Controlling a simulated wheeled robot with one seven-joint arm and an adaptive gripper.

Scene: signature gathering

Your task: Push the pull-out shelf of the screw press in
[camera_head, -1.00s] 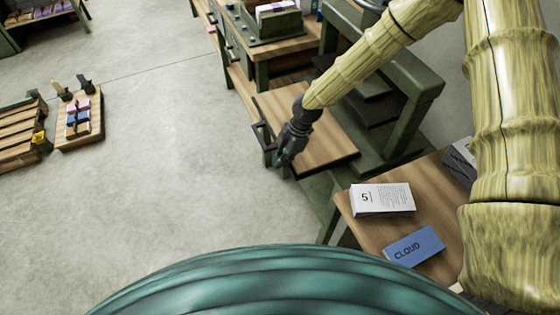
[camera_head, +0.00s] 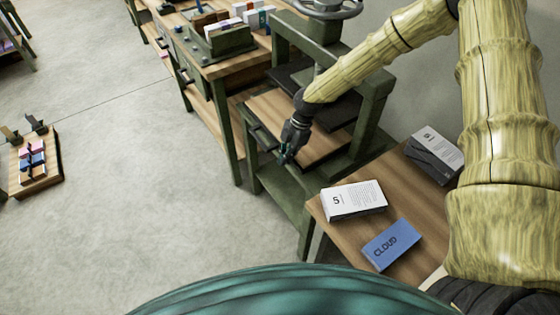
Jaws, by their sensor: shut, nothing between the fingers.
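The green screw press (camera_head: 374,100) stands at the centre right, with a handwheel (camera_head: 325,8) on top. Its pull-out shelf (camera_head: 320,146), a flat wooden board with a dark edge, lies mostly between the press's frame posts. The shelf's front, with a dark handle (camera_head: 262,135), is near the front of the green stand. My gripper (camera_head: 287,155) is shut and empty, pointing down at the shelf's front edge. It seems to touch that edge, but the contact is too small to tell. My forearm covers part of the shelf and the press.
A wooden table at the right holds a white "5" book (camera_head: 353,200), a blue "CLOUD" book (camera_head: 390,245) and a dark stack (camera_head: 434,155). A workbench (camera_head: 235,66) with a book rack adjoins the press at the left.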

